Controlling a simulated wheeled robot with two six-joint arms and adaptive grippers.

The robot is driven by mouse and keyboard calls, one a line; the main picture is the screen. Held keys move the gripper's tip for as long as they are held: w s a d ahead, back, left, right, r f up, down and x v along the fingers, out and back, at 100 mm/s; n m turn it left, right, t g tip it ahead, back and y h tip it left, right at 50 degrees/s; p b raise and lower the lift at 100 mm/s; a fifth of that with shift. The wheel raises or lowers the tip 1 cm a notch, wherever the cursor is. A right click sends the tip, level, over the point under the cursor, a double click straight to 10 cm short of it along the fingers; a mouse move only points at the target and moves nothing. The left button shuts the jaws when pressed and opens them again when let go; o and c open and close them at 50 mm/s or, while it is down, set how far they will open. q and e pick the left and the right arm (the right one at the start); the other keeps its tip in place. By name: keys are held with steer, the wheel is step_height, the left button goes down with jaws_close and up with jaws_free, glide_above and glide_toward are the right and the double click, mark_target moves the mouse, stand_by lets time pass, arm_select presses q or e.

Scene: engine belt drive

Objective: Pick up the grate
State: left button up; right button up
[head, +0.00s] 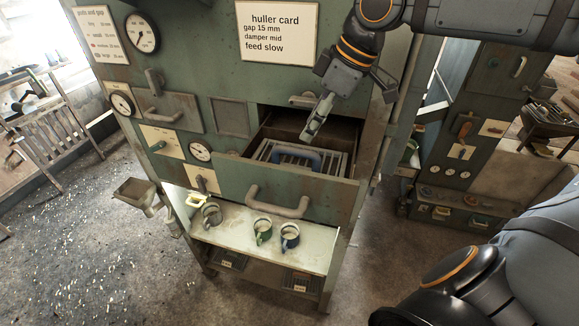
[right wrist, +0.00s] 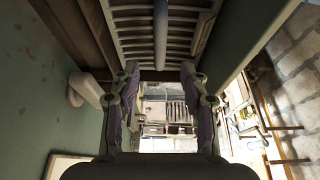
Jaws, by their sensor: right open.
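The grate (head: 334,165) is a grey slatted panel lying in the open drawer (head: 258,184) of the green machine. A blue bar handle (head: 297,153) crosses its top. My right gripper (head: 311,134) is above the drawer, pointing down, apart from the grate. In the right wrist view my right gripper (right wrist: 160,72) is open and empty, its fingers spread wide. There the grate (right wrist: 132,28) fills the top, and its blue handle (right wrist: 161,38) runs lengthwise, in line with the gap between the fingers. My left gripper is not in view.
The drawer's walls and front, with a curved pull handle (head: 278,204), surround the grate. Below, a pale shelf (head: 240,232) holds several mugs, including a green one (head: 263,230). A huller card (head: 277,32) is on the panel above. Another cabinet (head: 470,140) stands at right.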

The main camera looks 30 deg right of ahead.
mark_target(296, 151)
steer(key=x, duration=0.3)
steer(key=shift+s+d+f, duration=0.1)
steer(key=shift+f, duration=0.2)
steer(key=shift+w+a+f+p, duration=0.45)
steer(key=shift+w+a+f, duration=0.25)
steer(key=shift+f, duration=0.2)
step_height(296, 151, down, 2)
steer(key=shift+f, duration=0.15)
steer(key=shift+w+f+p, duration=0.2)
steer(key=shift+f+p, duration=0.1)
steer(key=shift+f, duration=0.05)
steer(key=shift+w+a+f, duration=0.1)
steer(key=shift+w, duration=0.05)
steer(key=c, duration=0.9)
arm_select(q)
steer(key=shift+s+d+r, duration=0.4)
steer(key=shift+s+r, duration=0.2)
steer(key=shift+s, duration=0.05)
arm_select(e)
jaws_close()
